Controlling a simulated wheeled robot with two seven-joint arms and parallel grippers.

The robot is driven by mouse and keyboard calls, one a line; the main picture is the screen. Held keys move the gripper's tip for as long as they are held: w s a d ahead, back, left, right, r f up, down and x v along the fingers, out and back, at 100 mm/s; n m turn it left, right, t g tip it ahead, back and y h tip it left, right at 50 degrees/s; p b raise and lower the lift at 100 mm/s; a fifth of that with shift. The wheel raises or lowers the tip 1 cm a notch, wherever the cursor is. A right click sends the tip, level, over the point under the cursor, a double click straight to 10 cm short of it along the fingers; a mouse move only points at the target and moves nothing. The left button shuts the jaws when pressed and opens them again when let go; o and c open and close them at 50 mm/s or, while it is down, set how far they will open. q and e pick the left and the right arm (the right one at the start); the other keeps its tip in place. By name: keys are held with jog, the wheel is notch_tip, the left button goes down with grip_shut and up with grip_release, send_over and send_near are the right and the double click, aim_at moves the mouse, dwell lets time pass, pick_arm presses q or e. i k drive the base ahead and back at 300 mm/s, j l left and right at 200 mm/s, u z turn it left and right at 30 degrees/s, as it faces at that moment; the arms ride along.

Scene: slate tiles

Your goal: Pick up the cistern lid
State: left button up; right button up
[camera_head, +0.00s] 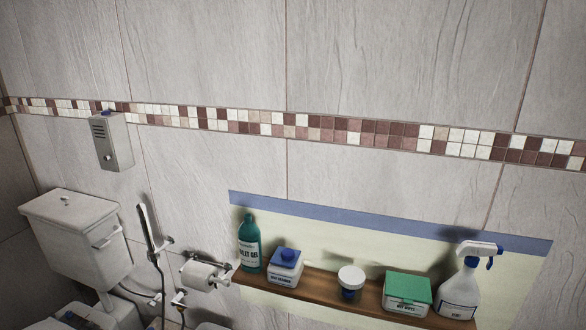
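The cistern lid (69,206) is a pale, roughly rectangular slab with a small round button on top. It sits flat on the white cistern (85,255) at the left of the head view, against the tiled wall. A lever handle is on the cistern's right-hand side, just below the lid. Neither of my grippers shows in the view, so nothing is seen touching the lid.
A grey dispenser box (111,142) is on the wall above right of the cistern. A hand shower (148,228) and toilet roll (203,276) are to its right. A wooden shelf (327,291) holds several bottles and tubs. The space above the lid looks clear.

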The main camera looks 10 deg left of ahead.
aim_at(76, 212)
jog(key=u, duration=1.6)
jog(key=i+j+z, duration=0.3)
jog(key=i+j, duration=0.2)
jog(key=j, duration=0.2)
jog(key=i+j+z, duration=0.1)
jog(key=j, duration=0.3)
jog(key=i+j+z, duration=0.15)
jog(key=i+j, duration=0.15)
jog(key=j, duration=0.1)
